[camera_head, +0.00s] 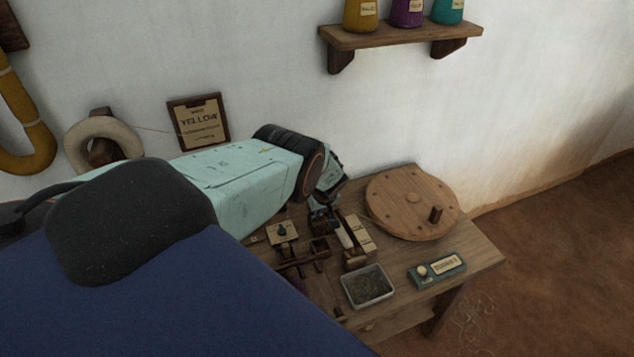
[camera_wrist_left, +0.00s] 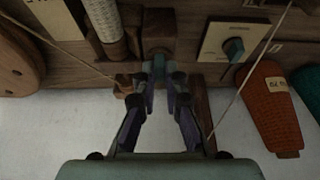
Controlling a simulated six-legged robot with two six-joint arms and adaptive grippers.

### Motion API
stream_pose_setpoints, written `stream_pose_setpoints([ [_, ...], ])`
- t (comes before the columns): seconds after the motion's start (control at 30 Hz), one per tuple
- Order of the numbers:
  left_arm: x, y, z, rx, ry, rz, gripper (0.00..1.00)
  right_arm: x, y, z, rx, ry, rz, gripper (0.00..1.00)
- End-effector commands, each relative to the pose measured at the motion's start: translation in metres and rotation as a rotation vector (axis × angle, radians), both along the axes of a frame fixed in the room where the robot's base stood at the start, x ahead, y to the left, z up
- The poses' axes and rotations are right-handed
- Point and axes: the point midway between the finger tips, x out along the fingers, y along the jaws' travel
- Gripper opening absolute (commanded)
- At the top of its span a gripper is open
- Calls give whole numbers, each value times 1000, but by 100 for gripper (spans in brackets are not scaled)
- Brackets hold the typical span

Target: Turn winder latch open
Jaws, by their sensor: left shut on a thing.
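My left gripper (camera_head: 322,212) reaches down over the bench at the winder, among small wooden parts. In the left wrist view its two fingertips (camera_wrist_left: 159,78) are close together. They are shut on a small part in front of a dark wooden block (camera_wrist_left: 158,22), which I take to be the winder latch; the fingers hide most of it, so its angle cannot be told. A pale bobbin (camera_wrist_left: 104,20) stands just left of the block there. My right gripper is not in view.
A round wooden wheel (camera_head: 412,203) with a peg stands right of my gripper. A metal tray (camera_head: 367,287) and a labelled teal box (camera_head: 436,268) are near the bench's front. A thread and an orange cone (camera_wrist_left: 270,105) lie beside my fingers.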

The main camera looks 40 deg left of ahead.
Motion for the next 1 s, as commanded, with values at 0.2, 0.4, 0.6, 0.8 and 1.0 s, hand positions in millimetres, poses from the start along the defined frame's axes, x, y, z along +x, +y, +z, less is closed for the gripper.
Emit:
stream_pose_setpoints([
  [0.2,2,1,2,1,-7,4,0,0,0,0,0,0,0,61],
  [0.4,2,1,2,0,-7,4,16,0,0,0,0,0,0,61],
  [0.6,1,1,1,0,-4,3,33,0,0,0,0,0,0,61],
  [0.8,0,0,1,0,-2,2,33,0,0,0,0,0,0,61],
  [1.0,0,0,3,0,-1,3,33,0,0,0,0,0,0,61],
])
